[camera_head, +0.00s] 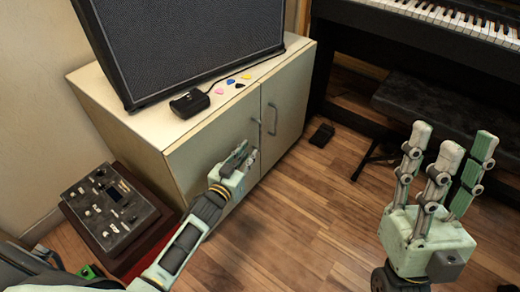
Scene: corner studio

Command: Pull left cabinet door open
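A pale cabinet (187,115) stands against the wall, with two front doors. The left door (208,145) appears shut, in line with the right door (288,95). A curved metal handle (272,118) shows on the right door near the middle seam. My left gripper (244,152) is in front of the left door, near its seam-side edge. Its fingers look close together and cover the part of the door behind them. I cannot tell whether they touch the door or hold its handle. My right gripper (453,143) is open and empty, fingers pointing up, away from the cabinet.
A dark amplifier (185,45), a small black pedal (190,103) and several coloured picks (231,82) are on the cabinet top. A mixer box (110,205) stands on the left. A piano (430,40) and bench (430,105) are at right.

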